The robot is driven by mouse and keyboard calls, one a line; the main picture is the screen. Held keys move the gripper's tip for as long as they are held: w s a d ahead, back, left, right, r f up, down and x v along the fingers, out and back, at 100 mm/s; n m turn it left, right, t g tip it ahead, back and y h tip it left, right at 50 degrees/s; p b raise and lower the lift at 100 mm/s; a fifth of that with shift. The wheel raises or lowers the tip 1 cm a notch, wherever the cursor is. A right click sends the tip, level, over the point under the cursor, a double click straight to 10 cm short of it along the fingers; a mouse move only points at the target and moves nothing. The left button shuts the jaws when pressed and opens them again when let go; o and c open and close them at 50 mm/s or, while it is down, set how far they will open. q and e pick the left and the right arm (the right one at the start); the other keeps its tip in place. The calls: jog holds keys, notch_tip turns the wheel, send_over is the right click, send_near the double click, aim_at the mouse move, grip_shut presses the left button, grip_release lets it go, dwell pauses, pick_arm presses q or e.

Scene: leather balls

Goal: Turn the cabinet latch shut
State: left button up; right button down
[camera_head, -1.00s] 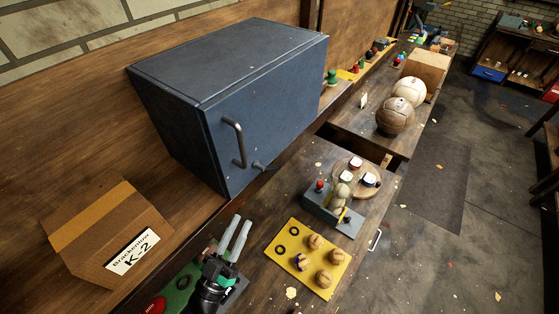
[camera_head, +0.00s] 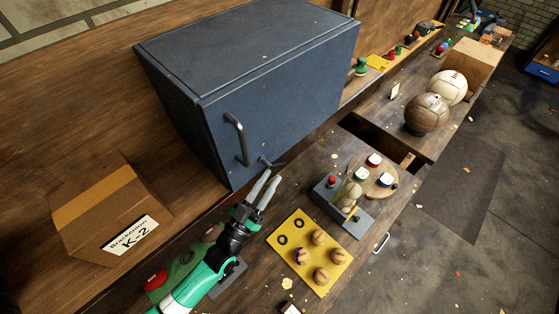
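The blue cabinet (camera_head: 285,95) stands on the bench with its door closed flat. A bar handle (camera_head: 238,140) is on the door. The small dark latch (camera_head: 268,162) sits at the door's lower edge, right of the handle; its exact angle is hard to read. My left gripper (camera_head: 273,177) points up and right, its two pale fingers slightly apart with nothing between them. The fingertips are just below the latch in the picture; I cannot tell whether they touch it. My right gripper is out of view.
A cardboard box (camera_head: 105,205) stands left of the cabinet. A grey stand (camera_head: 350,222) and a round wooden board (camera_head: 360,165) are to the right. Two large balls sit farther back.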

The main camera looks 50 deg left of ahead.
aim_at(279, 165)
pick_arm(q)
jog(key=x, duration=0.5)
jog(key=shift+w+a+p, duration=0.1)
jog(key=shift+w+p, duration=0.1)
jog(key=shift+p, duration=0.2)
grip_shut()
dwell(1.0)
